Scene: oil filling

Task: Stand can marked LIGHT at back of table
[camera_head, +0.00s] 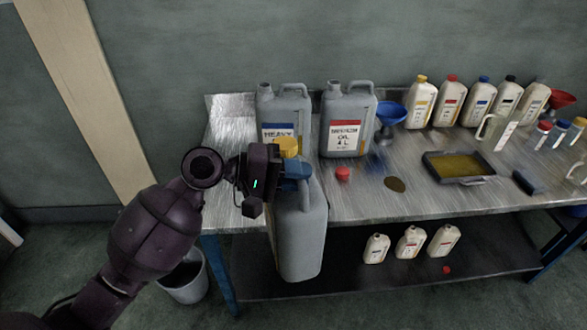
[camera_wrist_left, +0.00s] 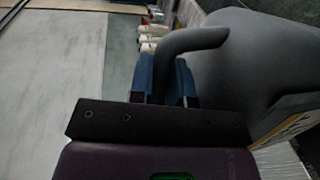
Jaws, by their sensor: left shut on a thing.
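My left gripper (camera_head: 298,172) is shut on the handle of a grey can (camera_head: 300,232). The can hangs roughly upright over the table's front edge. The wrist view shows its curved handle (camera_wrist_left: 192,42) between my blue fingers (camera_wrist_left: 163,85). A white and yellow label (camera_wrist_left: 295,125) shows partly there, its wording unreadable, so I cannot read LIGHT. Two grey cans, HEAVY (camera_head: 283,112) and MEDIUM (camera_head: 347,122), stand at the back of the metal table (camera_head: 330,192). My right gripper is out of view.
A blue funnel (camera_head: 390,114) stands right of the MEDIUM can. A red cap (camera_head: 343,174) and a dark oil spot (camera_head: 395,184) are in front. Several small bottles line the back right. An oil tray (camera_head: 458,180) is at right. A bin (camera_head: 185,278) stands on the floor.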

